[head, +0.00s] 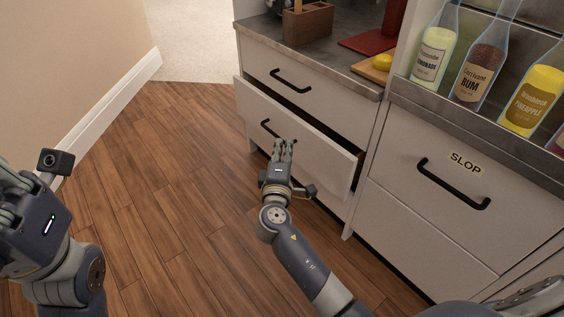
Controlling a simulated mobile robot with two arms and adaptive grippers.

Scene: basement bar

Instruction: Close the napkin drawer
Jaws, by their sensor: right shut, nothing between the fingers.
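A white drawer (322,156) in the cabinet stands partly pulled out, below a shut drawer (318,98). A dark gap shows along its top at the right end. No label shows on it, so I cannot tell if it holds napkins. My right gripper (284,146) is shut and empty at the drawer's front, near its black handle (268,129); I cannot tell if it touches. It hides part of the drawer front. My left gripper (10,190) is at the left edge, partly cut off, away from the drawer; its fingertips do not show clearly.
A cabinet marked SLOP (465,163) with a black handle stands at the right. Bottles (480,65) stand above it. A wooden caddy (308,22), a lemon (383,62) and a red board (367,42) are on the counter. The wooden floor (165,185) at the left is clear.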

